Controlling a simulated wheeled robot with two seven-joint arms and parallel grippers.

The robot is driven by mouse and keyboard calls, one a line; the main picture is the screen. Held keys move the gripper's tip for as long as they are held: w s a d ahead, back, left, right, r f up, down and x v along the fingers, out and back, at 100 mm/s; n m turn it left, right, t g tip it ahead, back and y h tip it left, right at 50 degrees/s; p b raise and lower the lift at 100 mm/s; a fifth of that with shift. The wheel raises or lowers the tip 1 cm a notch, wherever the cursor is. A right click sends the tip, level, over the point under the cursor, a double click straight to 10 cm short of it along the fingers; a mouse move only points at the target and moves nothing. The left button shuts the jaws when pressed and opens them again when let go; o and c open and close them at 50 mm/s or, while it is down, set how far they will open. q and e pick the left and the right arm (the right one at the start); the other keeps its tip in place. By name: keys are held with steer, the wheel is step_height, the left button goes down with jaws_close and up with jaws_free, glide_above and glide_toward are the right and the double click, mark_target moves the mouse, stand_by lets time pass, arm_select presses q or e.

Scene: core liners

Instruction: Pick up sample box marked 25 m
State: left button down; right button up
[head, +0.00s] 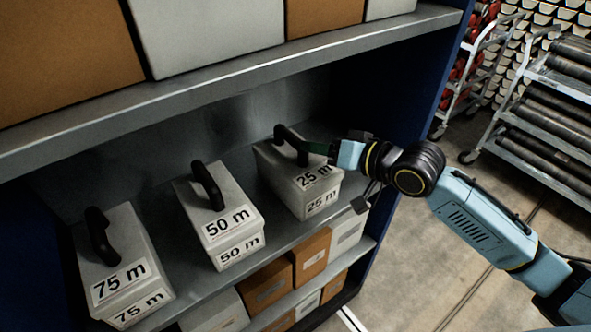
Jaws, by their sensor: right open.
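The sample box marked 25 m (318,201) is a light grey box with a black handle (291,142) on its lid. It stands upright at the right end of the middle shelf. My right gripper (318,150) reaches in from the right over the box's top, with its fingers close beside the handle. It is open; I cannot tell whether it touches the handle. Part of the lid and the upper label is hidden by the gripper. My left gripper is not in view.
The box marked 50 m (222,215) and the box marked 75 m (121,266) stand to the left on the same shelf (167,212). An upper shelf (231,83) with cartons overhangs them. Small boxes (312,254) fill the shelf below.

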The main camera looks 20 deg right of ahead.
mark_target(297, 138)
steer(key=shift+x, duration=0.95)
steer(key=x, duration=0.5)
steer(key=shift+w+r, duration=0.15)
jaws_close()
stand_by(0.4)
steer(key=shift+r, duration=0.2)
